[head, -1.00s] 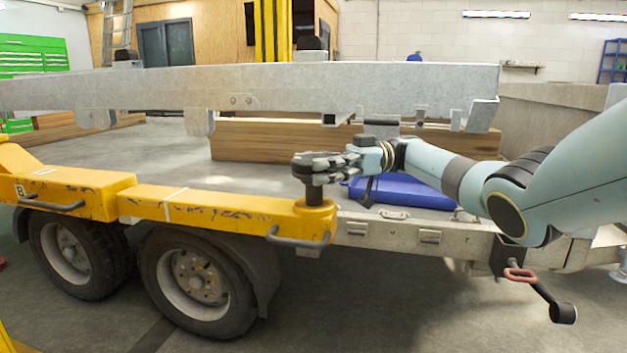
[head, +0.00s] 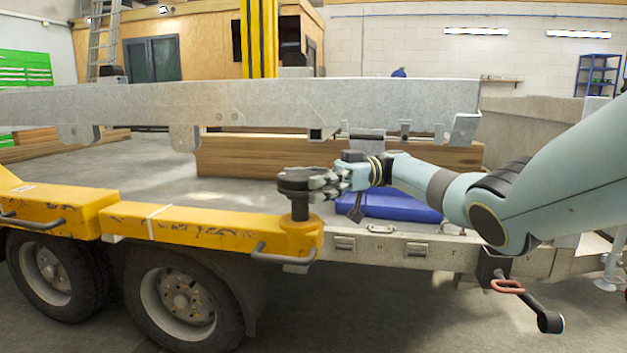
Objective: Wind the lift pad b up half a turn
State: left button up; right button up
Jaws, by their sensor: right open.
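The lift pad (head: 292,178) is a dark round disc on a short dark screw post (head: 300,208). The post stands upright on the right end of the yellow lift arm (head: 225,228). My right gripper (head: 316,181) comes in level from the right at the pad's height. Its open fingers are at the right side of the pad and cover part of it. Whether they touch the pad I cannot tell. Clear space separates the pad from the grey steel beam (head: 240,103) above and behind it. My left gripper is not in view.
A grey handle (head: 283,257) sticks out at the arm's end below the pad. A blue folded item (head: 395,207) and a timber beam (head: 250,157) lie on the trailer bed behind.

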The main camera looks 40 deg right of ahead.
jog(key=v, duration=0.7)
jog(key=shift+a, duration=0.1)
dwell(0.5)
